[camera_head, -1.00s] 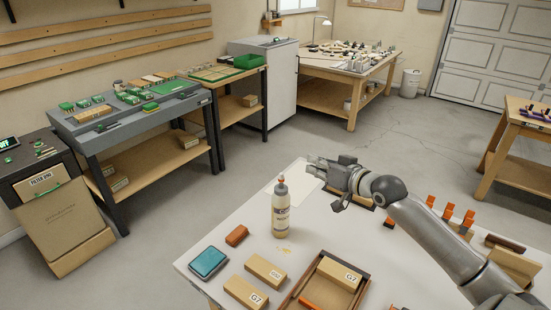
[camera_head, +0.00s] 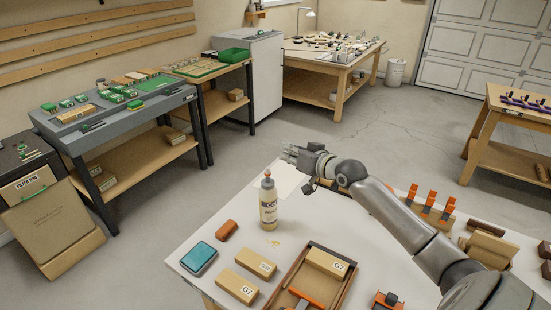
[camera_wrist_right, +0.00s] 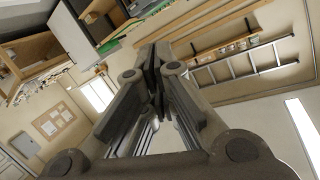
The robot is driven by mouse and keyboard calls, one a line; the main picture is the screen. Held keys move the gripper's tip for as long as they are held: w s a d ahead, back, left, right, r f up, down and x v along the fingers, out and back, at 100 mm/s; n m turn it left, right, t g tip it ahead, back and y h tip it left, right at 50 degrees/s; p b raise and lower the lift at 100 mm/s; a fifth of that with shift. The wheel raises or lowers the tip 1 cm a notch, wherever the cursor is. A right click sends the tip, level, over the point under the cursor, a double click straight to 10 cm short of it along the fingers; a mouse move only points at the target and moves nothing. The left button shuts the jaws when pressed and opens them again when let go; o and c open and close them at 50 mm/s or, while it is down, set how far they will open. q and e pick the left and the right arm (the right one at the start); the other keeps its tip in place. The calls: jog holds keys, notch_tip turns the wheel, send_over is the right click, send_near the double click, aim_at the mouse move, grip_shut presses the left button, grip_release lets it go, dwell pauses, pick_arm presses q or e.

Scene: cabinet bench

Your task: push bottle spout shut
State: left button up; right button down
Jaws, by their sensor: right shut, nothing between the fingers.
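The glue bottle (camera_head: 268,206) stands upright on the white table (camera_head: 205,252) in the head view. It has a pale body with a label and an orange-brown spout (camera_head: 267,174) on top. My right gripper (camera_head: 288,152) is above the table, a little right of and beyond the spout in the picture, apart from it. Its fingers point left and are closed with nothing between them; the right wrist view also shows the fingers (camera_wrist_right: 155,65) together. The bottle is not in the right wrist view. Whether the spout is up or down is too small to tell. My left gripper is not in view.
A teal-topped box (camera_head: 199,256), a red-brown block (camera_head: 227,229), cardboard boxes (camera_head: 237,285) and a wooden tray (camera_head: 283,299) lie in front of the bottle. Orange clamps (camera_head: 429,203) stand at the right. A pale sheet (camera_head: 285,182) lies behind the bottle. Yellowish drops mark the table near the bottle.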

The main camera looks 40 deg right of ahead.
aim_at(268, 171)
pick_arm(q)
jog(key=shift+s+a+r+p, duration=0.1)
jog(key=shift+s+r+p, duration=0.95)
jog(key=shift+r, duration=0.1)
pick_arm(e)
jog(key=w+a+f, duration=0.1)
jog(key=w+f, duration=0.3)
jog(key=shift+a+f, duration=0.35)
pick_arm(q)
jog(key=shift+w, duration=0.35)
pick_arm(e)
jog(key=shift+f, duration=0.1)
